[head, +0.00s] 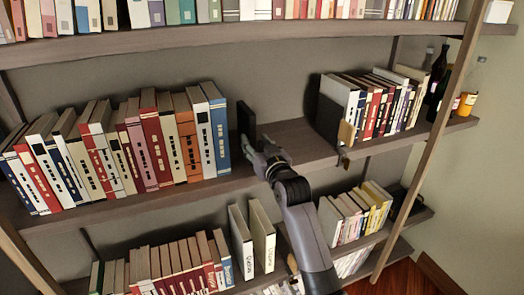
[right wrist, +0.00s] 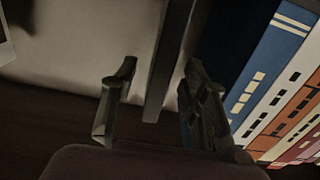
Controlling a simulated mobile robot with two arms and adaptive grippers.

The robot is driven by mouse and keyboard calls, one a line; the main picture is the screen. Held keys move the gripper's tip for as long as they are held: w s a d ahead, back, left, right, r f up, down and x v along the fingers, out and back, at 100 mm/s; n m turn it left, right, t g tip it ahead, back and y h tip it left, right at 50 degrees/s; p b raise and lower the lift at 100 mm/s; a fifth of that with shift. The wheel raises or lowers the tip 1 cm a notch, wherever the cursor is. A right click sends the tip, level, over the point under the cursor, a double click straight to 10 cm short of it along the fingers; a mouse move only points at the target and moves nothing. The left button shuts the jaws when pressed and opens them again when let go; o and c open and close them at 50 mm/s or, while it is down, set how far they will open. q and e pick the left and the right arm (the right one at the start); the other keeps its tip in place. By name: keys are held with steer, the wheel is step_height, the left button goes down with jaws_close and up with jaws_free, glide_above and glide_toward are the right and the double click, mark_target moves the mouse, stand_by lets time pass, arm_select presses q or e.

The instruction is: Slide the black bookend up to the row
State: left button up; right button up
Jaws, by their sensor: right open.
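The black bookend (head: 246,124) stands upright on the middle shelf, just right of the row of books (head: 160,140). A narrow gap shows between it and the blue end book (head: 219,132). My right gripper (head: 268,155) is at the shelf's front, by the bookend. In the right wrist view the gripper (right wrist: 158,98) is open, with the bookend's dark upright edge (right wrist: 168,60) between its fingers. Space shows left of that edge; whether the right finger touches it I cannot tell. The blue book (right wrist: 270,62) stands beyond the right finger. My left gripper is out of view.
Bare shelf (head: 292,137) lies right of the bookend, up to a second dark bookend (head: 328,115) and another group of books (head: 372,103). Bottles (head: 438,80) stand at the far right. Shelves with books are above and below, and a slanted post (head: 440,115) stands right.

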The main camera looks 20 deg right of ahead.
steer(key=s, duration=0.4)
steer(key=shift+s, duration=0.3)
